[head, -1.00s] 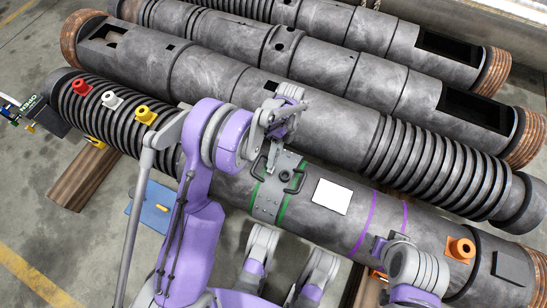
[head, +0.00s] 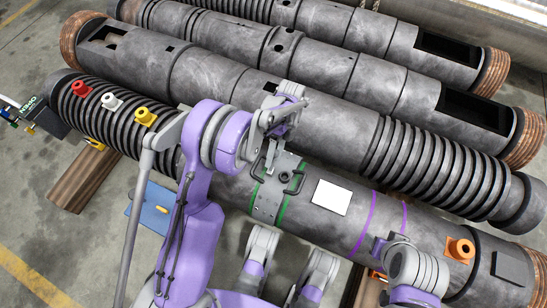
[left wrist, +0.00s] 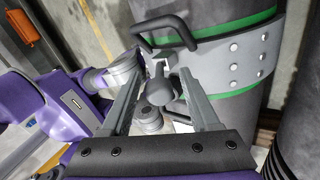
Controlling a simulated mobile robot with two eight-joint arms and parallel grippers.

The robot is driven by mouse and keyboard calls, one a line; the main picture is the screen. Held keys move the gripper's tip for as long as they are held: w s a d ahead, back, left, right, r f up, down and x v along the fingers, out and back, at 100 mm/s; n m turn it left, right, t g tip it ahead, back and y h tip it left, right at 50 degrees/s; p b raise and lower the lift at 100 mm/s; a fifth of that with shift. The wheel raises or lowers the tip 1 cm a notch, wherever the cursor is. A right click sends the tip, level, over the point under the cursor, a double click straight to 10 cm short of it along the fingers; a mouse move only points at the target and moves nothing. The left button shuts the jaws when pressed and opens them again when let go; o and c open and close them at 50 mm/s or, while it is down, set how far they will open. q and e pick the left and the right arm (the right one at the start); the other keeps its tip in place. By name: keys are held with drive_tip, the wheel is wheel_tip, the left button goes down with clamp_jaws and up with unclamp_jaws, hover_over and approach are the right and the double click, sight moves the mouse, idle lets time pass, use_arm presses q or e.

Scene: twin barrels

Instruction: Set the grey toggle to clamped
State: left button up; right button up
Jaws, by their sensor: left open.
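The grey clamp band (head: 266,205), with green edges and black loop handles, wraps around the nearest barrel. It fills the upper part of the left wrist view (left wrist: 240,60). A grey toggle (left wrist: 160,90) with a rounded end shows between my left gripper's fingers in the left wrist view, in front of the band. My left gripper (left wrist: 160,68) is open, one finger on each side of the toggle; I cannot tell whether either touches it. In the head view the gripper and arm largely hide the toggle. My right arm is at the lower right; its jaws are not clear.
Red (head: 82,89), white (head: 111,102) and yellow (head: 145,117) knobs stand on the ribbed left end. An orange fitting (head: 460,250) sits at the right. A white panel (head: 331,197) lies beside the band. More barrels (head: 215,75) lie close behind.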

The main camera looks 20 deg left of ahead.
use_arm(q)
drive_tip(key=p+v, duration=0.2)
drive_tip(key=v, duration=0.7)
drive_tip(key=shift+r, duration=0.3)
use_arm(e)
drive_tip(key=shift+v, duration=1)
use_arm(q)
drive_tip(key=shift+w, duration=0.15)
use_arm(e)
drive_tip(key=shift+w, duration=0.15)
